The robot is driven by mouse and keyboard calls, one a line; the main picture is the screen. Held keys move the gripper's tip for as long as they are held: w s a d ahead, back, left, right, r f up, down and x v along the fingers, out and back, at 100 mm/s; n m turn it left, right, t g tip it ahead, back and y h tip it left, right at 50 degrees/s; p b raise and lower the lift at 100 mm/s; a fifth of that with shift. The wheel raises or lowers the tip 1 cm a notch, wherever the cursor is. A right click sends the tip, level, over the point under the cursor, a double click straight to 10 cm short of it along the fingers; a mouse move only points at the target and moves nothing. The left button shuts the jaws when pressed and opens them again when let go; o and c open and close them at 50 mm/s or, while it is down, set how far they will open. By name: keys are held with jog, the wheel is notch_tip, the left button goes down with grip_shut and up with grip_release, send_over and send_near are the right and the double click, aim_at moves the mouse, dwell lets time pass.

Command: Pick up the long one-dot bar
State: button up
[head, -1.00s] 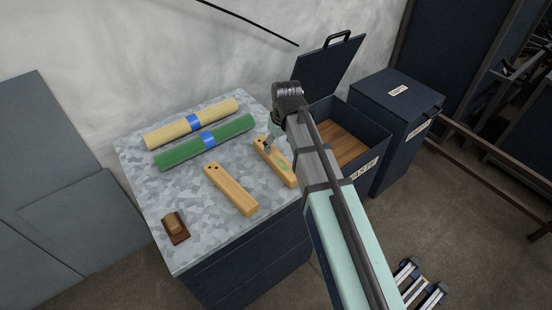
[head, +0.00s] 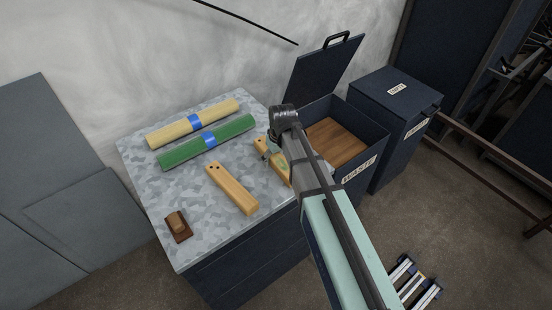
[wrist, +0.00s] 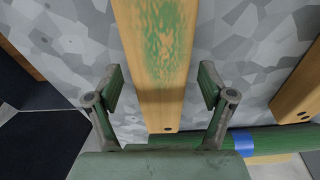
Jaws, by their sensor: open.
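The one-dot bar is a long wooden bar with a worn green patch; one dark dot shows near its end in the wrist view (wrist: 155,65). In the head view the bar (head: 283,172) lies on the right of the speckled worktop, partly hidden by my arm. My gripper (wrist: 162,88) is open and empty above it, one finger to each side of the bar near its dotted end. I cannot tell the exact height gap. My gripper also shows over the bar in the head view (head: 267,154), mostly hidden.
A second wooden bar (head: 232,189) with two dots lies to the left. Green (head: 180,152) and yellow (head: 165,132) rolls with blue bands lie behind. A brown block (head: 177,224) sits front left. An open waste bin (head: 362,165) stands right, beside a closed bin (head: 397,93).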

jog(key=shift+c, duration=0.3)
jog(key=c, duration=1.4)
jog(key=shift+o, duration=0.2)
jog(key=shift+r, duration=0.15)
